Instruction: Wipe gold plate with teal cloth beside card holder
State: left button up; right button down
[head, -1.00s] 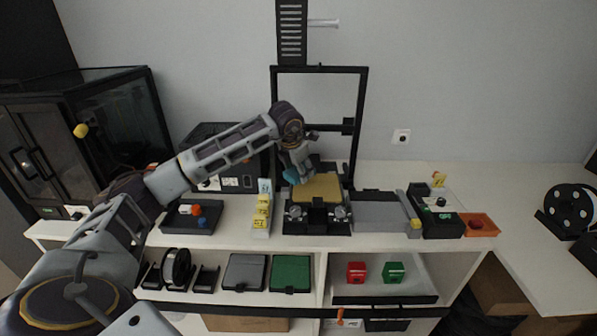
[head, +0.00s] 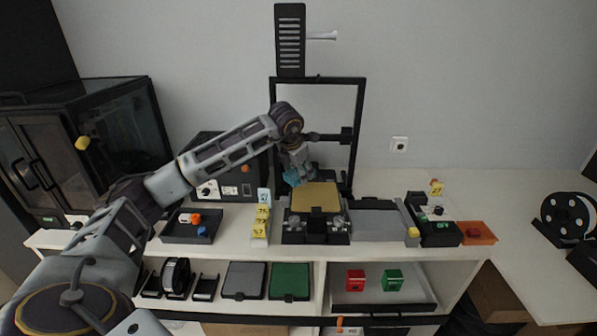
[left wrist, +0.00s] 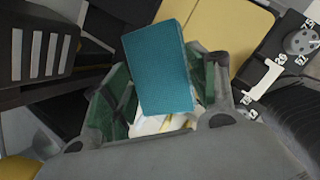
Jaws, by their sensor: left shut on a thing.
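The gold plate (head: 317,197) lies flat on the bed of the black printer frame; part of it shows in the left wrist view (left wrist: 228,28). My left gripper (head: 297,172) is shut on the teal cloth (head: 291,178) near the plate's back left corner. In the left wrist view the cloth (left wrist: 158,65) sticks out from between the fingers as a flat rectangle, with the plate beside it. I cannot tell whether cloth and plate touch. The card holder (head: 261,222), with yellow and pale number cards, stands left of the printer. My right gripper is not in view.
A dark tray (head: 190,228) with small parts is left of the card holder. A grey slab (head: 377,222) and black tool box (head: 437,233) are to the right. The printer's black frame (head: 357,130) rises around the plate. The right counter has free room.

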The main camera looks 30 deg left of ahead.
pick_arm(q)
jog(key=shift+r+p, duration=0.3)
jog(key=shift+r, duration=0.35)
jog(key=shift+r+p, duration=0.3)
jog(key=shift+r, duration=0.45)
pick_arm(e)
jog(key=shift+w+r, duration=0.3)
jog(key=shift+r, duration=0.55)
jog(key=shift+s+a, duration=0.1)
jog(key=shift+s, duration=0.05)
